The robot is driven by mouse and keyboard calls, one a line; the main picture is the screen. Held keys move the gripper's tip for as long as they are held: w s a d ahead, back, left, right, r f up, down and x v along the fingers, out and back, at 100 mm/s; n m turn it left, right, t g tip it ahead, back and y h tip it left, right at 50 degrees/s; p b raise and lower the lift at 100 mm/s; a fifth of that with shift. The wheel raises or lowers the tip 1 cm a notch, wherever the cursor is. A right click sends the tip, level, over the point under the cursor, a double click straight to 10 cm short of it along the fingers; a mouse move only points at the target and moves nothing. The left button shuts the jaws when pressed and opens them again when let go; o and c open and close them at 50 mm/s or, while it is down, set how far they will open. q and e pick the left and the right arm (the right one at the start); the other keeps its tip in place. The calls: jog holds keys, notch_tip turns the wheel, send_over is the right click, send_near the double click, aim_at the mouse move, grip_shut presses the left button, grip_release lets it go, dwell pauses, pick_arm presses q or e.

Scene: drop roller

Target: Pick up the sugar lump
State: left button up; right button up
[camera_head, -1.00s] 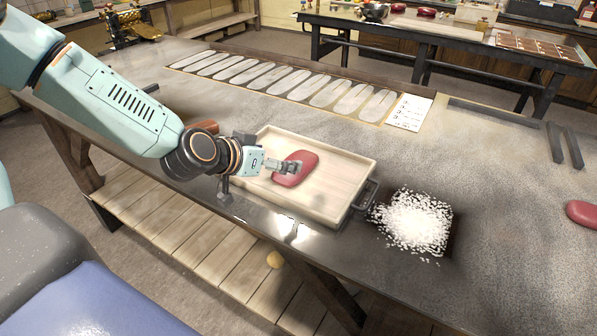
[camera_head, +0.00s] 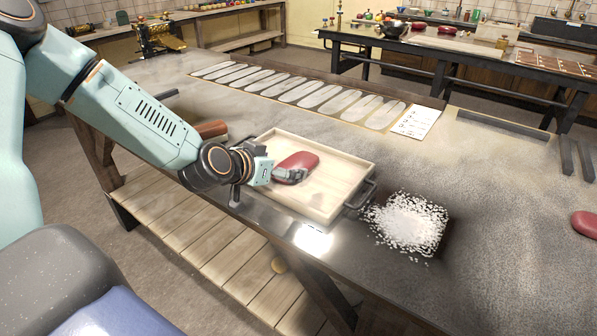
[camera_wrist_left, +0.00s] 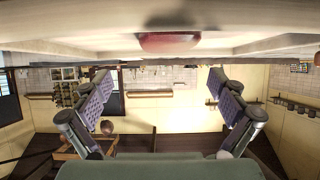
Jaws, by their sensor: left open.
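A smooth red sugar lump (camera_head: 298,162) lies in a pale wooden tray (camera_head: 340,178) on the workbench. My left gripper (camera_head: 287,176) reaches in from the left, over the tray's left part. Its fingers overlap the lump's near left edge in the head view. In the left wrist view the fingers (camera_wrist_left: 160,78) are spread wide with nothing between them. The lump (camera_wrist_left: 169,42) shows there at the top, beyond the fingertips. The fingers hide part of the lump in the head view, so I cannot tell if they touch it. My right gripper is not in view.
The tray has a dark handle (camera_head: 362,194) on its right. A heap of white granules (camera_head: 408,220) lies right of it. Another red lump (camera_head: 585,223) sits at the far right. A brown roller (camera_head: 212,128) lies behind my arm. A sheet of oval outlines lies behind the tray.

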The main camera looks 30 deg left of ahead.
aim_at(295, 164)
pick_arm(q)
jog(key=shift+w+a+f, duration=0.4)
jog(key=b+x, duration=0.3)
jog(key=x, duration=0.1)
jog(key=shift+f, duration=0.2)
jog(key=shift+w+f, duration=0.1)
jog(key=shift+w, duration=0.2)
jog(key=shift+a, duration=0.1)
jog(key=shift+s+a, duration=0.1)
jog(key=shift+s, duration=0.05)
jog(key=shift+c, duration=1.4)
jog(key=c, duration=0.8)
jog(key=shift+c, duration=1.5)
